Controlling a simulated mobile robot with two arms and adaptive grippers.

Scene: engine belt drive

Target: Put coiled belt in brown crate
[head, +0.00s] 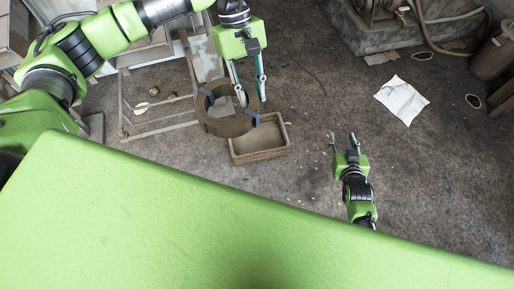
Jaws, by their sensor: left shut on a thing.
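The coiled belt (230,128) is a dark brown ring with blue ties. My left gripper (250,100) reaches down onto it from above and is shut on the ring's right side. The brown crate (262,155) is an open rectangular box, empty where I can see inside. The belt overlaps the crate's upper left corner in the picture; I cannot tell whether they touch. My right gripper (343,142) is to the right of the crate, with its two fingers apart and nothing between them.
A metal frame (160,128) lies left of the belt, with small items near it. A white sheet of paper (401,100) lies on the floor at right. Machinery (385,30) and a brown cylinder (493,55) stand at upper right. The floor between crate and paper is mostly clear.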

